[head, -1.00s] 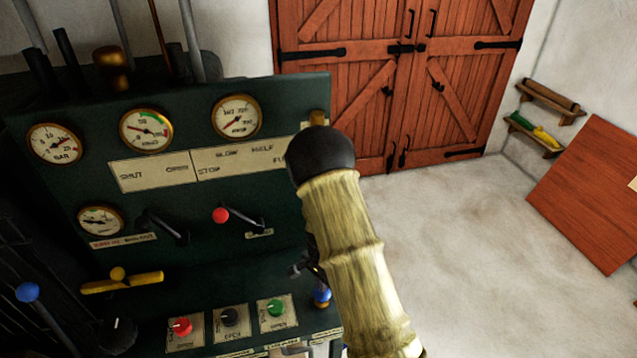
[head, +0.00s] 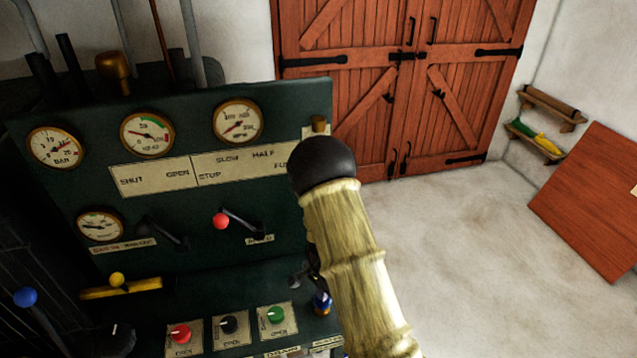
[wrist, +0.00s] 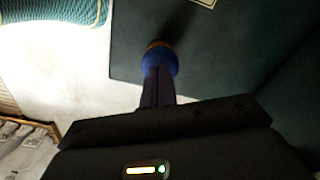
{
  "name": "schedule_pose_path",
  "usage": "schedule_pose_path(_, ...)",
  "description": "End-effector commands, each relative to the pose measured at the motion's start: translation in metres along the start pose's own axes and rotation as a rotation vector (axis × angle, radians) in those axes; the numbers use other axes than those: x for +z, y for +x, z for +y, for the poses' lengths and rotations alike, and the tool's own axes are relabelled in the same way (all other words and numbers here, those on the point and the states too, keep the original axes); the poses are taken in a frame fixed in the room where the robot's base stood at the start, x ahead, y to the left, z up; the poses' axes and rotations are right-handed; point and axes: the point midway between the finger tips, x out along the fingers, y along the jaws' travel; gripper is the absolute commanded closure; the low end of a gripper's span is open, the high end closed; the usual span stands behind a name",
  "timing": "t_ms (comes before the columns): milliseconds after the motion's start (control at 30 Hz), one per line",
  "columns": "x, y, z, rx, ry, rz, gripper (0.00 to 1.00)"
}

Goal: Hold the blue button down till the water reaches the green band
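The blue button (wrist: 160,62) with a brass collar shows in the wrist view, on the dark green panel. My gripper (wrist: 158,82) is shut, its dark fingers together, and their tips meet the button's face; how far it is pressed I cannot tell. In the head view the blue button (head: 322,304) sits at the panel's lower right edge, partly beside my arm. A round gauge with a green band (head: 147,134) is at the upper middle of the panel. Its label is too small to read, and no water shows.
The panel also carries a red-knobbed lever (head: 221,221), a yellow handle (head: 121,288), and red (head: 180,334), black (head: 229,324) and green knobs (head: 276,314) near the button. A blue-balled lever (head: 25,297) stands left. Open floor (head: 450,240) lies to the right.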

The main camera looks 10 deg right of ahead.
Motion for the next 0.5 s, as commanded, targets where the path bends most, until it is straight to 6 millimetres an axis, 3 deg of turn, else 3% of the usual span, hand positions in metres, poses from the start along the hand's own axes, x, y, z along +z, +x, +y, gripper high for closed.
schedule_pose_path(500,0.0,0.014,0.0,0.0,0.0,0.0,1.0)
